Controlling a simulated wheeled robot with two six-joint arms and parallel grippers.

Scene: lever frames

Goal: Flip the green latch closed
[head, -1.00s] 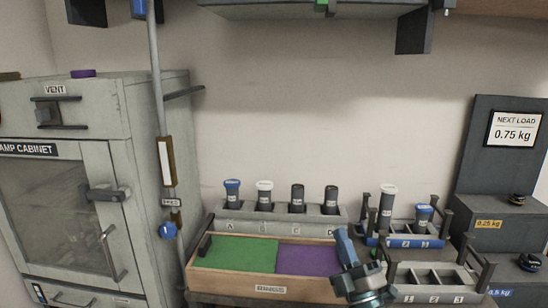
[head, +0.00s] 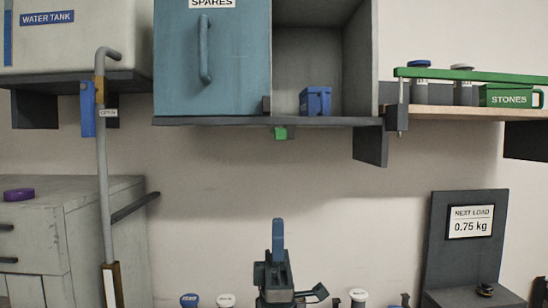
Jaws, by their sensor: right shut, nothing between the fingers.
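A small green piece (head: 280,133), which looks like the green latch, hangs below the shelf edge under the teal SPARES door (head: 212,65). A long green bar (head: 475,74) also runs across the upper right; I cannot tell how it relates to the latch. My right gripper (head: 278,228) points up at the bottom middle, its blue fingers shut and empty. In the picture it is below the small green piece, apart from it. My left gripper is not in view.
An open compartment beside the SPARES door holds a blue container (head: 316,101). The dark shelf bracket (head: 370,146) and a thin hanging rod (head: 403,119) are at right. A grey pipe (head: 102,190) stands at left. The wall between is clear.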

